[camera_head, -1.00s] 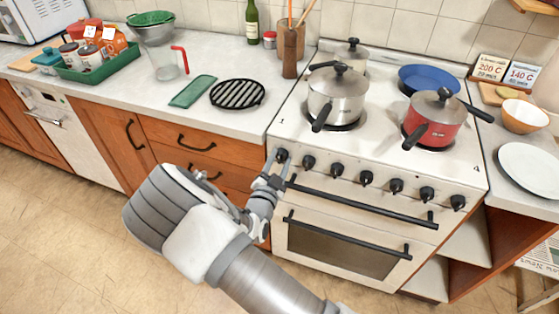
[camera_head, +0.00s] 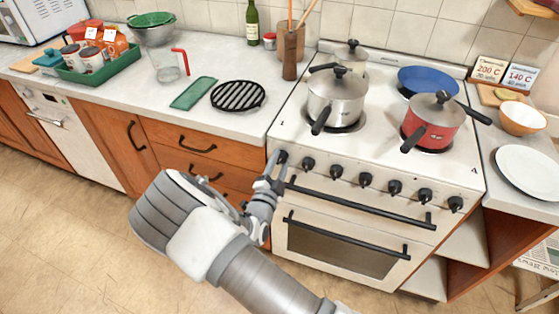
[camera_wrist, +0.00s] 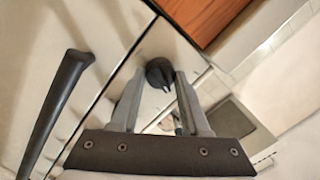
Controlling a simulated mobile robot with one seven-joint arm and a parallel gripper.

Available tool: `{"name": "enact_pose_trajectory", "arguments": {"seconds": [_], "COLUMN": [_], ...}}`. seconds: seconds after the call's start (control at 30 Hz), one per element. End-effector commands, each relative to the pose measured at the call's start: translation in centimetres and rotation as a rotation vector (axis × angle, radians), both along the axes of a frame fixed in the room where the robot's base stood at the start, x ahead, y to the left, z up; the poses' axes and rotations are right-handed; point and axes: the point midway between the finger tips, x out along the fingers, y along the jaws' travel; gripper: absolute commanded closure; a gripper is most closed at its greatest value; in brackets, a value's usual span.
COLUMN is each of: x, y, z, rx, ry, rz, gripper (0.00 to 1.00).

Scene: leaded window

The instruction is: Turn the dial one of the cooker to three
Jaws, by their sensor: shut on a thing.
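The white cooker (camera_head: 330,190) has a row of black dials along its front panel. Dial one (camera_head: 282,156) is the leftmost, below the printed 1, and is partly covered by my fingers. My gripper (camera_head: 275,161) is at this dial, with its fingers pointing at the panel. In the wrist view the dark round dial (camera_wrist: 160,73) sits between the tips of the two grey fingers, and my gripper (camera_wrist: 160,82) is shut on it. I cannot read any setting on the dial.
The black oven handle (camera_head: 360,202) runs just below the dials; it also shows in the wrist view (camera_wrist: 52,110). A steel pot (camera_head: 335,97) and a red pan (camera_head: 433,124) stand on the hob, handles toward the front. Wooden drawers (camera_head: 190,143) are to the left.

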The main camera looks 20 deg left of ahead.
Motion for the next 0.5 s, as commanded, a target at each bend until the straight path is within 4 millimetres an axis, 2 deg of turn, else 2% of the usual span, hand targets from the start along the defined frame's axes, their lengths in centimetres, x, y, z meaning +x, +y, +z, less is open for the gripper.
{"name": "enact_pose_trajectory", "arguments": {"seconds": [0.5], "x": [0.04], "y": [0.00], "z": [-0.10], "rx": [0.491], "ry": [-0.041], "rz": [-0.001], "gripper": [1.00]}}
